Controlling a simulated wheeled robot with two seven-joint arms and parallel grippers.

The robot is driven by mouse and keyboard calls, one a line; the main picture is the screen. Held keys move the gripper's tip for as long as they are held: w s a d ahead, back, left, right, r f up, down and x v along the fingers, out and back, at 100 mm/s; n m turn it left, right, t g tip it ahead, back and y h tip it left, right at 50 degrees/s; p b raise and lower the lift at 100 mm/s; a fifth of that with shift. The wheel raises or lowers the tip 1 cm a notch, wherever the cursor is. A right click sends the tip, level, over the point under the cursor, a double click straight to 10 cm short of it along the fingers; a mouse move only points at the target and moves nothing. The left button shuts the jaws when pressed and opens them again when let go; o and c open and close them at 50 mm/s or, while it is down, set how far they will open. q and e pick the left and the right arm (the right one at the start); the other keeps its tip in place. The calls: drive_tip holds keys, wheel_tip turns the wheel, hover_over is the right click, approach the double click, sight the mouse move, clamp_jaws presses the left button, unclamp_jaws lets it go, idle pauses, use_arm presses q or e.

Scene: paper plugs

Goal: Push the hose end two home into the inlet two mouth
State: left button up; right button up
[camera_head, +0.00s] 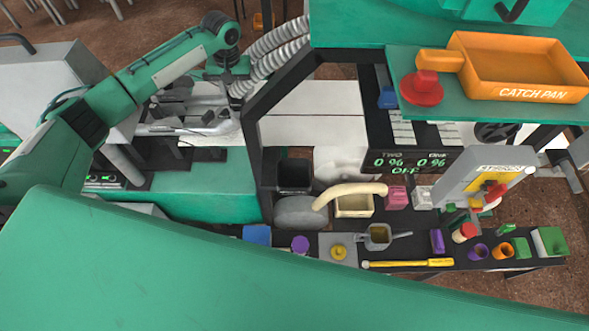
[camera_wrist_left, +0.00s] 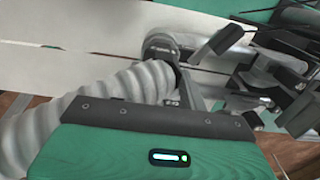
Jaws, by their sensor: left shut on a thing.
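My left gripper (camera_head: 238,74) is at the upper middle of the head view, beside pale grey corrugated hoses (camera_head: 275,48). It is shut on a hose end; its fingertips are hard to make out. In the left wrist view a ribbed hose (camera_wrist_left: 105,95) runs in from the left to a dark collar (camera_wrist_left: 160,46) in front of my palm. I cannot read which hose it is. Grey metal pipework (camera_head: 180,112) lies left of and below the gripper, with dark and metal fittings (camera_wrist_left: 270,65) at the right in the wrist view. I cannot tell which opening is the inlet two mouth.
A black frame post (camera_head: 253,165) stands right of the gripper. A display (camera_head: 410,163) reads TWO and OFF. A bench with several small parts, including a yellow tool (camera_head: 405,263), lies lower right. An orange catch pan (camera_head: 525,70) sits upper right.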

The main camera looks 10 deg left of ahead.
use_arm(q)
drive_tip(key=shift+f, duration=0.65)
drive_tip(key=o, duration=1.2)
drive_tip(key=shift+f, duration=0.1)
drive_tip(key=shift+r+p, duration=0.35)
drive_tip(key=shift+r, duration=1.7)
